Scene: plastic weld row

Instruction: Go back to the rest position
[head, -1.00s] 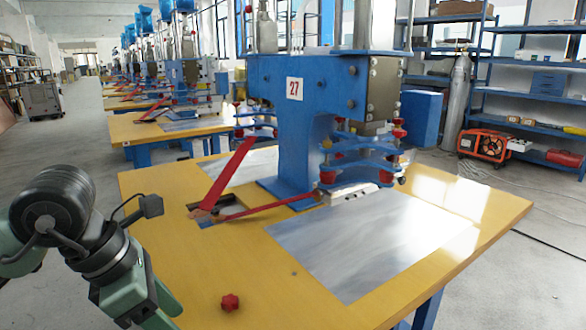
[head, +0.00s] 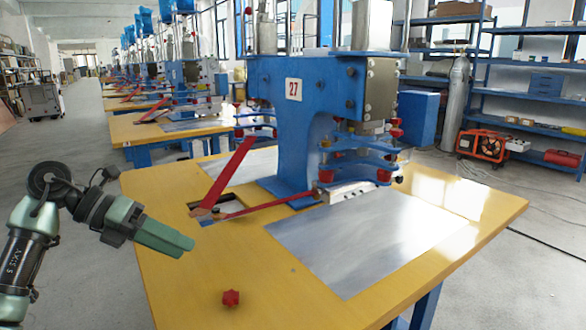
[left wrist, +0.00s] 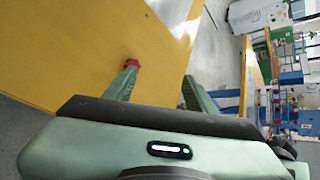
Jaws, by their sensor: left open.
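My left gripper (head: 187,243) is at the left of the head view, raised by the left edge of the yellow table, with its fingers pointing right. In the left wrist view its two green fingers (left wrist: 160,82) stand apart with nothing between them. A red star-shaped knob (head: 231,298) lies on the table near its front left edge, apart from the gripper. It also shows in the left wrist view (left wrist: 132,64), beyond one fingertip. My right gripper is not in view.
The yellow table (head: 200,265) carries a blue welding machine (head: 290,125) marked 27, with red levers and a bare metal plate (head: 365,240). Blue shelves (head: 520,95) and an orange generator (head: 482,145) stand at the right. Open floor lies left of the table.

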